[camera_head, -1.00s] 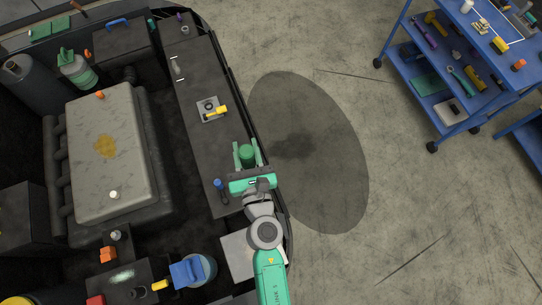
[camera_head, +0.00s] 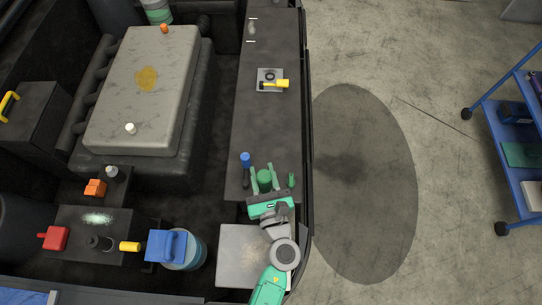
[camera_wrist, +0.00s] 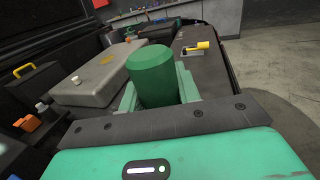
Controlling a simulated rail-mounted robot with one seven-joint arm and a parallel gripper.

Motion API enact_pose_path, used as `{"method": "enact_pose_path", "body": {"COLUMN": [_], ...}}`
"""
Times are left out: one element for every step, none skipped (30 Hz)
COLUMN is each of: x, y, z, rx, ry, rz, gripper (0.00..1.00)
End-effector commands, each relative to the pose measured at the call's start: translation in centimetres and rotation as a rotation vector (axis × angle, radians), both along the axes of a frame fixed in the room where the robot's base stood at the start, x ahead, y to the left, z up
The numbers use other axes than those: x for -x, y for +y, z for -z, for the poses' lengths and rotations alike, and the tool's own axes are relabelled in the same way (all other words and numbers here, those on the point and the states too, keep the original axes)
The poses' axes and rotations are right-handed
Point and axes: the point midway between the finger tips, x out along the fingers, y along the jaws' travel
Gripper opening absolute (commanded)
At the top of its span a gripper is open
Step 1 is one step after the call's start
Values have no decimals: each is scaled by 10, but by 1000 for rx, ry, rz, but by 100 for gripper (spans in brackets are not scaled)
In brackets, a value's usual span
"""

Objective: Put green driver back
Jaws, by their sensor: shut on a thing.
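The green driver shows as a thick green handle (camera_head: 264,177) between the fingers of my gripper (camera_head: 265,180), over the near end of the dark ledge (camera_head: 264,130). In the wrist view the green handle (camera_wrist: 152,75) stands up between the two pale green fingers, and my gripper (camera_wrist: 155,95) is shut on it. The driver's lower part is hidden. A blue-handled driver (camera_head: 245,160) is on the ledge just left of my gripper. A small green item (camera_head: 291,181) shows right of the fingers; I cannot tell what it is.
A grey plate with a yellow-handled tool (camera_head: 282,84) lies farther up the ledge. A grey engine cover (camera_head: 150,90) is at left. A blue watering-can-like container (camera_head: 167,245) stands at lower left. A blue trolley (camera_head: 515,150) is at right. The floor between is clear.

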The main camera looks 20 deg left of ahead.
Motion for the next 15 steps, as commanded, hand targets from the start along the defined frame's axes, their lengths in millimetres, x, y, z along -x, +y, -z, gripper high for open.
{"method": "enact_pose_path", "body": {"x": [0,0,0,0,0,-2,-5,-10,-19,-28,-37,-50,-60,-69,-81], "y": [0,0,0,0,0,0,1,3,6,8,11,15,18,21,25], "z": [-2,-2,-2,-2,-2,-2,-1,0,1,1,3,5,6,8,9], "rx": [-1,-1,-1,0,0,0,0,0,1,2,2,2,3,3,3], "ry": [-1,-1,-1,-1,-1,-1,-1,-3,-3,-5,-4,-5,-5,-5,-5], "rz": [0,0,0,1,1,1,0,0,-1,0,-1,-1,-1,-2,-1], "gripper": [0,0,0,0,0,0,0,0,0,0,0,0,0,0,0]}}
